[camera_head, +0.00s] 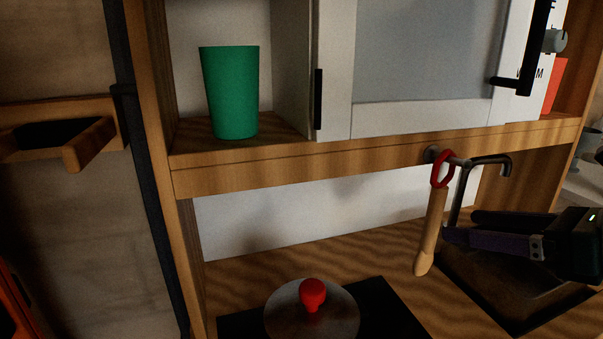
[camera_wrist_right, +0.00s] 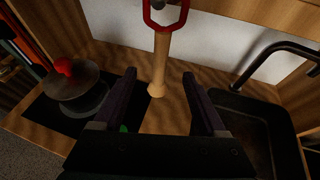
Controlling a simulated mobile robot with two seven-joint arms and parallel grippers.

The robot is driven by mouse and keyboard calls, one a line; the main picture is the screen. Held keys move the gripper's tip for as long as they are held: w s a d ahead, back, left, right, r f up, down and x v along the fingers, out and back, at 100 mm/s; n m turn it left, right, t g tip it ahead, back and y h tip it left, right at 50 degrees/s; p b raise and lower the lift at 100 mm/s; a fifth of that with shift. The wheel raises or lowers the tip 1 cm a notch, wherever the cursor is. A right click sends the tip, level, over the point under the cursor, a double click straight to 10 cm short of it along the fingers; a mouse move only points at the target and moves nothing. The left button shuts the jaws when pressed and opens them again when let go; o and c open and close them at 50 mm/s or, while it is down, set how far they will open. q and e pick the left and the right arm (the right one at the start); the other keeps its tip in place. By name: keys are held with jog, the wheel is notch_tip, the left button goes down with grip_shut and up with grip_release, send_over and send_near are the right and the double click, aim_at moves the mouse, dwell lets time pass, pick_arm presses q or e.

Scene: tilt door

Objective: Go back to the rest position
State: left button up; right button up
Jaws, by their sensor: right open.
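My right gripper (camera_head: 461,226) reaches in from the right over the sink, in front of the cupboard, with its fingers apart and nothing between them. In the right wrist view the open fingers (camera_wrist_right: 158,80) point toward the wooden handle of a hanging utensil (camera_wrist_right: 160,62), which is ahead of them and not gripped. This utensil (camera_head: 431,228) has a red loop and hangs from a peg under the shelf. A white-framed cupboard door with a grey panel (camera_head: 425,50) is above; I cannot tell its exact tilt. My left gripper is not in view.
A green cup (camera_head: 231,93) stands on the wooden shelf (camera_head: 370,155). A lidded pot with a red knob (camera_head: 312,295) sits on the black hob (camera_head: 391,315). A dark sink (camera_head: 515,295) with a faucet (camera_head: 487,162) lies below my right gripper, close to the utensil.

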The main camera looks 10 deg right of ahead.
notch_tip(320, 180, up, 22)
jog(key=s+m+t+h+p, duration=0.3)
jog(key=m+h+p, duration=0.5)
jog(key=m+p, duration=1.05)
jog(key=s+a+r+m+g+y+p, duration=0.25)
jog(key=s+a+m+g+p, duration=0.35)
jog(key=s+m+p, duration=0.3)
jog(key=s+a+r+m+g+y+p, duration=0.25)
jog(key=s+a+m+g+p, duration=0.4)
jog(key=s+m, duration=0.35)
notch_tip(320, 180, up, 35)
jog(key=h+p, duration=0.1)
jog(key=p, duration=3.4)
jog(key=shift+w+d, duration=0.15)
jog(key=shift+d, duration=0.15)
